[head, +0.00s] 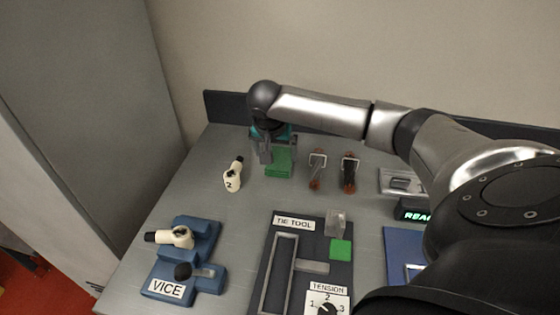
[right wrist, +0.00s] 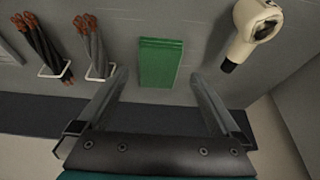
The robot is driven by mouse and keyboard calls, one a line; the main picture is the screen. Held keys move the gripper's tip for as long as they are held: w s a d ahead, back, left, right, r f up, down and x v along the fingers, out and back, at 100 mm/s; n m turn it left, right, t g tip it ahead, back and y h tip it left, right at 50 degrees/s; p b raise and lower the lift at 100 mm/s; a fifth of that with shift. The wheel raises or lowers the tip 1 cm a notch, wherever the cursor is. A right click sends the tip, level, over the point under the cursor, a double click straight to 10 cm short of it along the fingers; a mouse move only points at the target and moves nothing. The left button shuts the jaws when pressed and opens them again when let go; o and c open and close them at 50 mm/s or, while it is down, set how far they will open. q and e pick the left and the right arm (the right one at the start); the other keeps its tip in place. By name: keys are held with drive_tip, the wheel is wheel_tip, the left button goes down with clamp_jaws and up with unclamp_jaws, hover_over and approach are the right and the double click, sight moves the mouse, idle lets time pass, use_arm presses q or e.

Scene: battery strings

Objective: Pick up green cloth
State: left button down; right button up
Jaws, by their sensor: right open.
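The green cloth (head: 279,162) lies folded on the grey bench near the back, partly hidden by my right gripper in the head view. In the right wrist view the cloth (right wrist: 160,62) is a flat green rectangle. My right gripper (head: 268,156) is over the cloth's left part in the head view. In the right wrist view its two fingers (right wrist: 158,75) are spread wide with the cloth between their lines and nothing held. I cannot tell the height between fingertips and cloth. My left gripper is not in view.
A cream tool marked 2 (head: 232,176) stands left of the cloth. Two dark bundles with orange ends (head: 317,170) (head: 349,173) lie to its right. The blue vice (head: 196,262) holds another cream tool. The tie tool plate (head: 312,240) is at front. A dark backboard (head: 228,107) edges the bench.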

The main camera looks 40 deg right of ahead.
sight(279, 164)
drive_tip(key=shift+b+x, duration=0.8)
drive_tip(key=shift+x, duration=2.55)
drive_tip(key=shift+w+d+r, duration=0.1)
drive_tip(key=shift+d+r, duration=0.05)
drive_tip(key=shift+d, duration=0.05)
drive_tip(key=c, duration=1.1)
